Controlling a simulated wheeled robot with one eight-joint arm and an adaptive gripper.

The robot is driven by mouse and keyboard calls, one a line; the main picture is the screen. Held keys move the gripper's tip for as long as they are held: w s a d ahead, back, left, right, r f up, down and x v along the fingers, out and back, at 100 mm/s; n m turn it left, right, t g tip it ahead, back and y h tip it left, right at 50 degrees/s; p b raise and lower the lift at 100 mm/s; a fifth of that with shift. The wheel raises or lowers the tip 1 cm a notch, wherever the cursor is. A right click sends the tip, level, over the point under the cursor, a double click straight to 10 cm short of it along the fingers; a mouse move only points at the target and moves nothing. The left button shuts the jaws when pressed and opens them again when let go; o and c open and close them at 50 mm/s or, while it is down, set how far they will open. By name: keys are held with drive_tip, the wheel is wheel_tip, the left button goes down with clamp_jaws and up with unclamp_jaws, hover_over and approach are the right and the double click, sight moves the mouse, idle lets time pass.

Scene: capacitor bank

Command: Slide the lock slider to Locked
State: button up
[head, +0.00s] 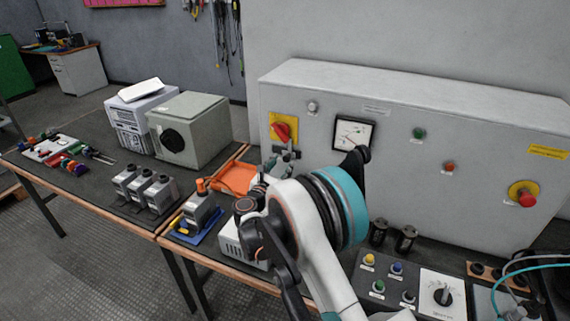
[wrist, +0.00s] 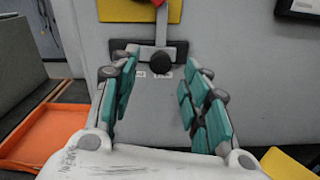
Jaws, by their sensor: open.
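The lock slider's round black knob (wrist: 160,62) sits on a dark horizontal track (wrist: 179,48) on the grey cabinet front. It is right of the track's middle. Two small white labels (wrist: 140,74) lie under the track; their text is too small to read. A grey upright bar (wrist: 161,28) rises above the knob towards a yellow plate (wrist: 114,10). My gripper (wrist: 161,58) is open, its teal-padded fingers apart on either side of the knob's line of sight, with nothing held. In the head view my gripper (head: 277,167) is near the cabinet, below the red rotary switch (head: 281,131), partly hidden by my arm.
An orange tray (head: 236,178) lies on the bench left of my gripper; it also shows in the wrist view (wrist: 40,135). A dial meter (head: 353,134) is on the cabinet to the right. A control panel (head: 440,292) with knobs and buttons stands at front right.

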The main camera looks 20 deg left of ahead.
sight(285, 160)
drive_tip(key=shift+w+d, duration=0.15)
drive_tip(key=shift+w, duration=1.65)
clamp_jaws()
